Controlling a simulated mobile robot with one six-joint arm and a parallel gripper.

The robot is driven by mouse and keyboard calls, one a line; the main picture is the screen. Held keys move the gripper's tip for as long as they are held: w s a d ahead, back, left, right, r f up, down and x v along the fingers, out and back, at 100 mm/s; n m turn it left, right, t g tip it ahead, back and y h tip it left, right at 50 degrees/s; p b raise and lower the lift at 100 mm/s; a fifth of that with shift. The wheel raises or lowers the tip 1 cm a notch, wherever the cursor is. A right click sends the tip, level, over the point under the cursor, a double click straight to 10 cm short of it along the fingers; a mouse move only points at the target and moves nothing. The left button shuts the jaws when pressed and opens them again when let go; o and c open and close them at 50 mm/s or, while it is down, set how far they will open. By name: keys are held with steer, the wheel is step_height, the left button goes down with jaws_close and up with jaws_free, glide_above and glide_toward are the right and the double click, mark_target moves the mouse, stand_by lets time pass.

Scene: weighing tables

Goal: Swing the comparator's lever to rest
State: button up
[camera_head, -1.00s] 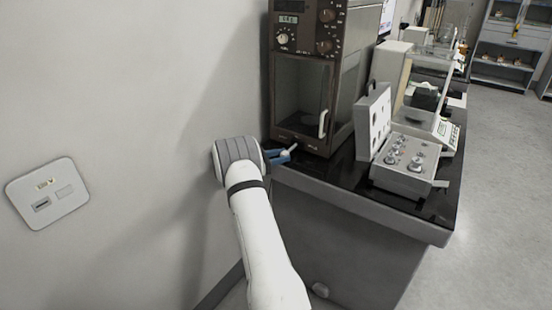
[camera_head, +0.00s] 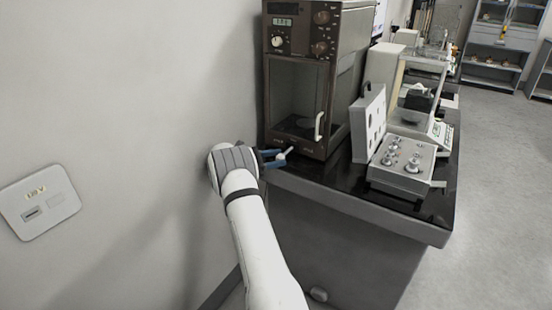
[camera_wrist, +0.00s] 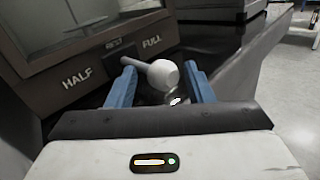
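The comparator is a brown cabinet (camera_head: 328,108) with a glass-fronted chamber. In the wrist view its front edge (camera_wrist: 95,58) carries the marks HALF, REST and FULL from left to right. Its lever, a short grey rod with a white ball knob (camera_wrist: 164,74), sticks out below the marks. The knob appears under FULL and right of REST; I cannot tell for sure which mark it is set at. My gripper (camera_wrist: 160,86) is open, its blue fingers on either side of the knob. The knob (camera_head: 284,154) also shows in the head view.
A grey box with several round weights (camera_head: 405,160) and an upright lid stands right of the comparator on the black-topped table (camera_head: 425,210). A balance (camera_head: 432,95) stands behind it. The wall is close on the left; the floor at right is clear.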

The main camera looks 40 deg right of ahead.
steer(key=shift+o, duration=0.3)
steer(key=shift+w+a, duration=0.1)
steer(key=shift+r, duration=0.1)
step_height(320, 180, up, 10)
steer(key=shift+p, duration=0.3)
stand_by(0.3)
